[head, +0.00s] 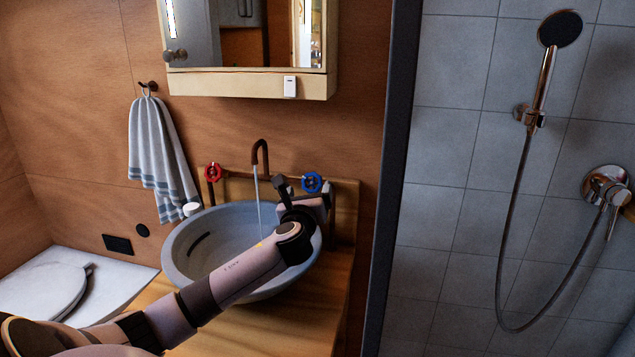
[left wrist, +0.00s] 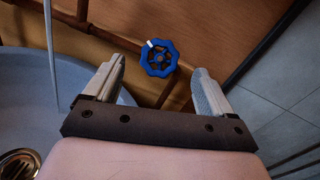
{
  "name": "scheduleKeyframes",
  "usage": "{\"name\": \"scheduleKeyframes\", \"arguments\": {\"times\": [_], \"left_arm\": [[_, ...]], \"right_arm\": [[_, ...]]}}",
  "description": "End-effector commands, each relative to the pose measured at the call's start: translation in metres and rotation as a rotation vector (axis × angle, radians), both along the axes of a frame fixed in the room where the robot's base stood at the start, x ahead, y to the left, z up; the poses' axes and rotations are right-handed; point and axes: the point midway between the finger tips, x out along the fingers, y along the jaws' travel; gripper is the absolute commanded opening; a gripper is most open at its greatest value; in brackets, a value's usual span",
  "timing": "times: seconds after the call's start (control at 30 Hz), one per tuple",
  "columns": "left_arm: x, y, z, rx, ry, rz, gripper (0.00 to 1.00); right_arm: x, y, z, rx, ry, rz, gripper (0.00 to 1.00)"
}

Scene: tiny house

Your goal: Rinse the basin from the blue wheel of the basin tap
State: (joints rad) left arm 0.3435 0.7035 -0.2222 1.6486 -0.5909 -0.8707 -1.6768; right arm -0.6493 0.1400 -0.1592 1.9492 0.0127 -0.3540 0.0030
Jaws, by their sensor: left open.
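The blue wheel (head: 312,183) of the basin tap is on the wall side, right of the spout. In the left wrist view the blue wheel (left wrist: 159,58) lies beyond and between the fingertips, with a white mark on its rim at upper left. My left gripper (left wrist: 160,75) is open and empty, with a finger on each side of the wheel and no visible contact. In the head view my left gripper (head: 318,200) is just below the wheel. A thin stream of water (head: 258,195) runs from the tap spout (head: 261,152) into the grey basin (head: 195,262). My right gripper is out of view.
A red wheel (head: 213,172) is left of the spout. A mirror cabinet (head: 250,84) hangs above, and a striped towel (head: 158,145) hangs at left. A dark partition edge (head: 391,180) and the shower hose (head: 508,235) are to the right.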

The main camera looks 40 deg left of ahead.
Motion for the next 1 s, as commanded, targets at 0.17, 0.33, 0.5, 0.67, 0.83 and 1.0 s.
{"name": "scheduleKeyframes", "arguments": {"times": [0.17, 0.33, 0.5, 0.67, 0.83, 1.0], "left_arm": [[0.019, 0.014, 0.0, -0.003, -0.001, 0.003, 0.84], [0.034, 0.024, 0.0, -0.003, -0.001, 0.002, 0.84], [0.044, 0.031, 0.0, -0.003, -0.001, 0.002, 0.84], [0.047, 0.032, 0.0, -0.003, -0.001, 0.0, 0.84], [0.047, 0.033, 0.0, -0.003, -0.001, 0.0, 0.84], [0.047, 0.033, 0.0, -0.003, -0.001, 0.0, 0.55]], "right_arm": [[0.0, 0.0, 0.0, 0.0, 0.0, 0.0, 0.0], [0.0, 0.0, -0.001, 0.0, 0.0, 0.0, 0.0], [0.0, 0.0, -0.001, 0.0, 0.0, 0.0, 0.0], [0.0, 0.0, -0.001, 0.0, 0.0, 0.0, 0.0], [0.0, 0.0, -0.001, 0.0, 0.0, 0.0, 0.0], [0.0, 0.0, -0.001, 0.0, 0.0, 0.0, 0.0]]}}
